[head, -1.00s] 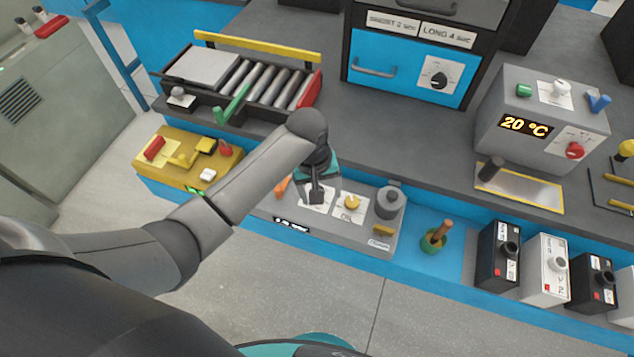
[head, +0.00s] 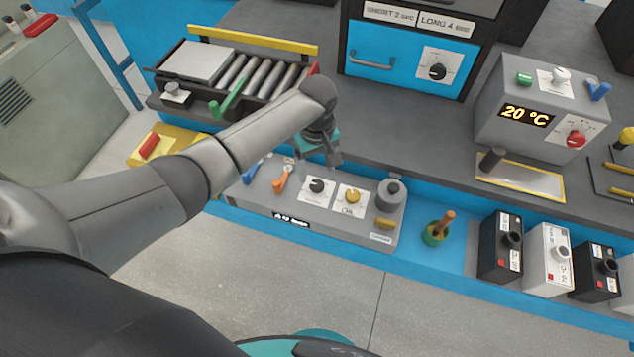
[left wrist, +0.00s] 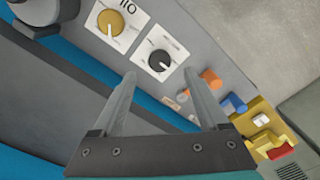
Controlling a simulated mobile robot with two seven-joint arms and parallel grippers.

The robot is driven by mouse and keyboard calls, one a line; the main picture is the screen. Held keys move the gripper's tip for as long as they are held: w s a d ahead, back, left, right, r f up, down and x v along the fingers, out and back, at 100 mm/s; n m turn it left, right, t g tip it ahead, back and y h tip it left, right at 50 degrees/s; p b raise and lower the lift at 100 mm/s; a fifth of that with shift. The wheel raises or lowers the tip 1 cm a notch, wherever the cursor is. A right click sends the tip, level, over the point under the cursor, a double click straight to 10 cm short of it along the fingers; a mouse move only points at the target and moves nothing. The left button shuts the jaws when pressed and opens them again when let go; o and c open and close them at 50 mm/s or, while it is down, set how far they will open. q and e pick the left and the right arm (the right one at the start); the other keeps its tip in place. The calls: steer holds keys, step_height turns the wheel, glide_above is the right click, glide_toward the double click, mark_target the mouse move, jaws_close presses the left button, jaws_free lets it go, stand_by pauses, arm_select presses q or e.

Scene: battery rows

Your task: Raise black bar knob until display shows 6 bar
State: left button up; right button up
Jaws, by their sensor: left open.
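The black bar knob (head: 316,186) sits on a white label on the grey panel, left of a yellow knob (head: 352,195). The display (head: 291,219) on the panel's front edge is small and seems to read 4.0 bar. My left gripper (head: 328,160) hovers just above and behind the black knob, apart from it, open and empty. In the left wrist view the black knob (left wrist: 160,61) lies between and beyond the two spread fingertips (left wrist: 160,76). My right gripper is not in view.
An orange lever (head: 281,180) and a blue lever (head: 252,172) stand left of the knob. A grey cylinder (head: 391,195) stands right of the yellow knob. A green cup with a wooden handle (head: 437,232) is further right. A roller tray (head: 245,75) stands behind my left arm.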

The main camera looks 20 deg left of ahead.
mark_target(317, 184)
arm_select(q)
step_height(317, 184, down, 6)
steer(key=shift+r+b, duration=0.2)
steer(key=shift+b, duration=0.6)
steer(key=shift+c, duration=0.4)
jaws_close()
